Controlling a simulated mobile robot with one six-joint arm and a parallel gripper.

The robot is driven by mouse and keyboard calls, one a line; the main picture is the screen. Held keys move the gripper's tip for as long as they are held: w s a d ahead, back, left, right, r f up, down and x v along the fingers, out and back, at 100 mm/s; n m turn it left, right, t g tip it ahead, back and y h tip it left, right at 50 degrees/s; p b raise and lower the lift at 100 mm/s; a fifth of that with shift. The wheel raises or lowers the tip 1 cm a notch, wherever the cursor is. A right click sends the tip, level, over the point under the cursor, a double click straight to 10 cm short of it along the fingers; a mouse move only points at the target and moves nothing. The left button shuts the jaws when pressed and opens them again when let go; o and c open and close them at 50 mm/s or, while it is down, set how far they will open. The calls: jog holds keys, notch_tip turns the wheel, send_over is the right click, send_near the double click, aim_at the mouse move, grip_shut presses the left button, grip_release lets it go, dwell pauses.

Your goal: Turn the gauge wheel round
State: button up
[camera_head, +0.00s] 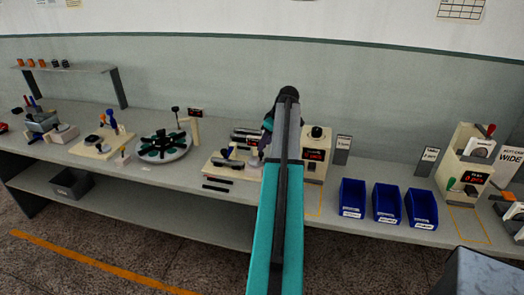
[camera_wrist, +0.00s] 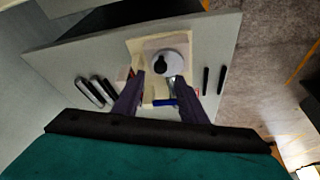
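In the wrist view a round pale grey wheel (camera_wrist: 171,62) with a dark knob on its face sits on a cream base (camera_wrist: 187,37). It looks like the gauge wheel. My gripper (camera_wrist: 158,82) is open, its two dark purple fingers apart on either side of the wheel's near part. Nothing shows held between them. I cannot tell whether a finger touches the wheel. A small blue part (camera_wrist: 165,102) shows between the fingers, nearer to me.
Dark rods (camera_wrist: 96,91) lie left of the base, and thin dark bars lie to its right. On the long grey bench (camera_head: 200,195), a turntable (camera_head: 164,147) stands left. A cream display unit (camera_head: 315,160) and several blue bins (camera_head: 386,203) stand right of my arm.

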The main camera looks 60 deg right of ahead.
aim_at(256, 158)
jog(key=shift+p+x, duration=1)
jog(key=shift+x, duration=2.5)
grip_shut()
jog(key=shift+w+d, duration=0.1)
jog(key=shift+d, duration=0.2)
jog(key=shift+a, duration=0.25)
